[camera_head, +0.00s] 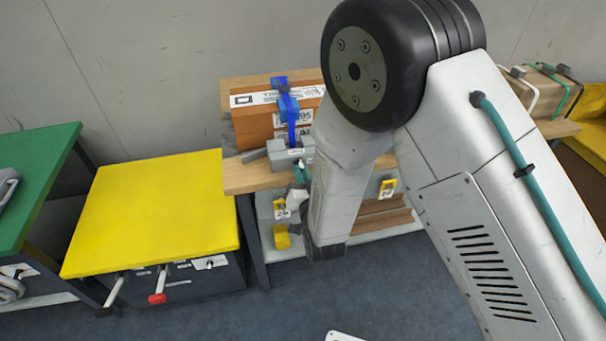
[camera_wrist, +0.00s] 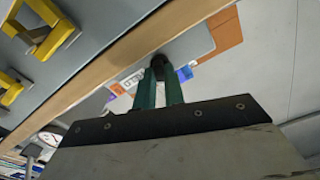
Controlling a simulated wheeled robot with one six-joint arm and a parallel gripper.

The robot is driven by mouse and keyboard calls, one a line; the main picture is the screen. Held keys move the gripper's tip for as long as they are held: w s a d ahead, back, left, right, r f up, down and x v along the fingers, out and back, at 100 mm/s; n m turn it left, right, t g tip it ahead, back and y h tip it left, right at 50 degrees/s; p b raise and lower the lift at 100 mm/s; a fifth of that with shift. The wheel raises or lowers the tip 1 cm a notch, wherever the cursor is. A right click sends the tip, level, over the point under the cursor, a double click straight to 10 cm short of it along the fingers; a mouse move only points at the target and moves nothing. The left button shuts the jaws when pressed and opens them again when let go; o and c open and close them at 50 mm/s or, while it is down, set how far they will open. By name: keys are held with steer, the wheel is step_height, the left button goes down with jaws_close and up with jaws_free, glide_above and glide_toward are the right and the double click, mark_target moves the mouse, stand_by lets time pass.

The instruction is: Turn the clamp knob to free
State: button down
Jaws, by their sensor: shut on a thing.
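The clamp is a grey block (camera_head: 284,155) with a small white label, at the front edge of the wooden bench top. A blue strap-like part (camera_head: 289,106) rises behind it against the orange-brown boxes. My gripper (camera_head: 301,172) is in front of the block, with its teal fingers pointing at it and partly hidden by my arm. In the wrist view my gripper (camera_wrist: 162,72) has its two teal fingers close together around a small dark knob (camera_wrist: 185,72). The knob's marking and angle are not readable.
A yellow-topped cabinet (camera_head: 155,210) with projecting handles stands left of the bench. A green table (camera_head: 40,170) is at the far left. Yellow clips (camera_wrist: 45,30) are below the wooden bench edge (camera_wrist: 100,85). Strapped boxes (camera_head: 540,92) sit at the right.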

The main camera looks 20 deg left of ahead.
steer(key=shift+n, duration=1.9)
steer(key=shift+f, duration=0.1)
steer(key=shift+d, duration=0.1)
steer(key=c, duration=1.8)
jaws_free()
steer(key=shift+o, duration=0.2)
steer(key=v, duration=0.7)
steer(key=shift+s, duration=0.35)
steer(key=shift+d, duration=0.15)
